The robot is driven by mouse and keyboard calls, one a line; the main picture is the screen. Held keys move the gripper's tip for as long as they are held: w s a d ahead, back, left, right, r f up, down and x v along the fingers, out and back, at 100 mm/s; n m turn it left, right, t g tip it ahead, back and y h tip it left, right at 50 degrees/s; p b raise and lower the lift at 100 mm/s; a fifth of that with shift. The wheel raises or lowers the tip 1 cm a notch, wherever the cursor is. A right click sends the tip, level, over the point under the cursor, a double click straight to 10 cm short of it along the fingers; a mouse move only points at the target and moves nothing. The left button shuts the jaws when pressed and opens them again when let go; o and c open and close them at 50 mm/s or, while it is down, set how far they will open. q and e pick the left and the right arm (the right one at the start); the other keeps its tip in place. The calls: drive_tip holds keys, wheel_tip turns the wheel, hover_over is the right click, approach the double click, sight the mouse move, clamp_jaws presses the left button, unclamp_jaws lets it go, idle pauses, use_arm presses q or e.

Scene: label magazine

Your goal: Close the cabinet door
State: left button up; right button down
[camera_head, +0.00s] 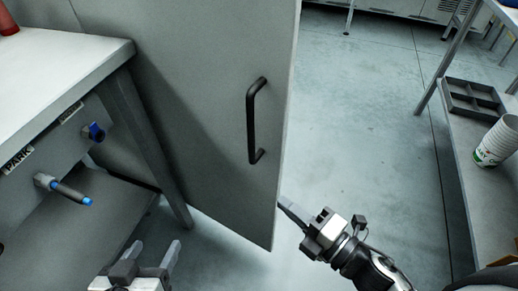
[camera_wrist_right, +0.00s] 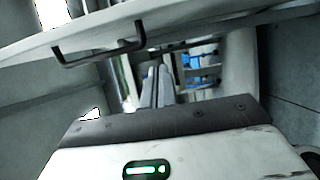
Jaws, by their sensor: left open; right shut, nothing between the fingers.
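The cabinet door (camera_head: 215,130) is a tall grey panel standing open in the head view, with a black bar handle (camera_head: 252,120) near its free right edge. The handle also shows at the upper left of the right wrist view (camera_wrist_right: 98,46). My right gripper (camera_head: 284,204) is shut and empty, its fingertips beside the lower part of the door's free edge. I cannot tell whether they touch the door. The shut fingers also show in the right wrist view (camera_wrist_right: 157,78). My left gripper (camera_head: 155,247) is open and empty at the bottom left, apart from the door.
A white-topped bench (camera_head: 60,55) with a blue knob (camera_head: 96,132) and a blue-tipped lever (camera_head: 68,192) stands at left. A shelf at right holds a dark divided tray (camera_head: 472,100) and stacked cups (camera_head: 497,142). The floor (camera_head: 365,120) between is clear.

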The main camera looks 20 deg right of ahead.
sight(265, 168)
drive_tip(key=shift+w+a, duration=0.35)
drive_tip(key=shift+w, duration=1.45)
drive_tip(key=shift+w+a, duration=0.3)
drive_tip(key=shift+w, duration=1.45)
drive_tip(key=shift+w+a, duration=0.35)
drive_tip(key=shift+w, duration=1.45)
